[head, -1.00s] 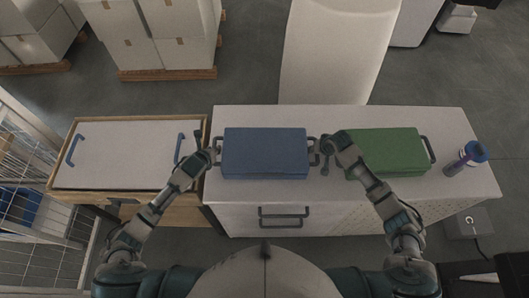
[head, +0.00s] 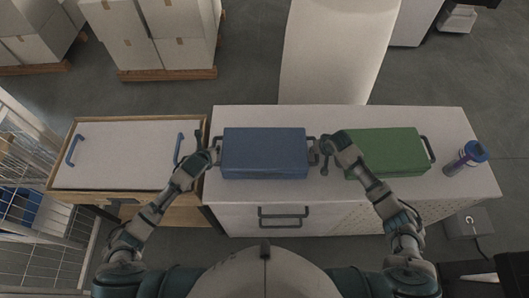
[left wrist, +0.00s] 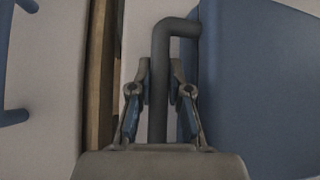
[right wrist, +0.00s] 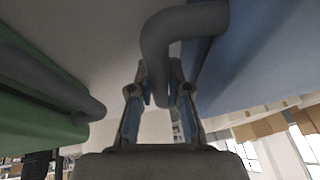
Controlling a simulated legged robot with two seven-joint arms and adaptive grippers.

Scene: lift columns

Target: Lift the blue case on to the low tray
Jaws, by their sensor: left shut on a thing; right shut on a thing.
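The blue case (head: 264,153) lies flat on the white counter (head: 330,215), with a dark handle at each end. My left gripper (head: 213,155) is shut on the case's left handle; the left wrist view shows that handle (left wrist: 160,80) between the fingers (left wrist: 160,85). My right gripper (head: 318,152) is shut on the right handle, which shows between the fingers in the right wrist view (right wrist: 160,50). The low tray (head: 125,155) is at the left, a pale surface with a wooden rim and blue handles at its left and right ends.
A green case (head: 388,153) lies right of the blue case, close to my right gripper. A blue-capped bottle (head: 466,158) lies at the counter's right end. A wire cage (head: 35,200) stands left of the tray. A tall white panel (head: 338,50) stands behind the counter.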

